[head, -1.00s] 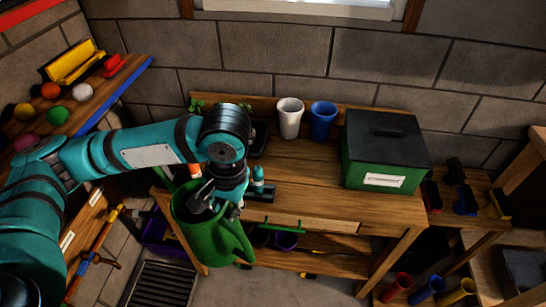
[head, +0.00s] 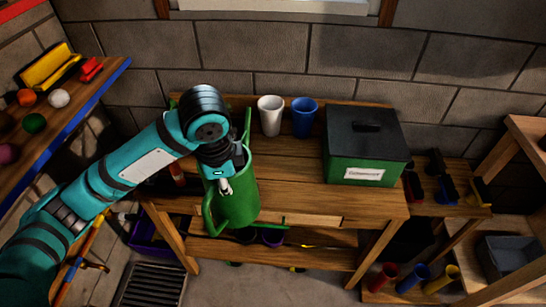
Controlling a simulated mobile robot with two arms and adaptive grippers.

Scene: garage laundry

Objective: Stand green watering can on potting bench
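The green watering can (head: 238,201) is in the head view at the left front part of the wooden potting bench (head: 287,183). It looks roughly upright, with its looped handle toward the front left. Its lower part overlaps the bench's front edge in the picture, and I cannot tell whether its base touches the top. My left gripper (head: 225,186) is at the can's upper part and appears shut on it; the arm and wrist hide part of the can and the contact. My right gripper is not in view.
A white cup (head: 270,116), a blue cup (head: 304,117) and a green box with a dark lid (head: 365,146) stand along the back of the bench. The bench's middle front is clear. A shelf (head: 75,105) with balls is at left, and a low shelf (head: 455,190) is at right.

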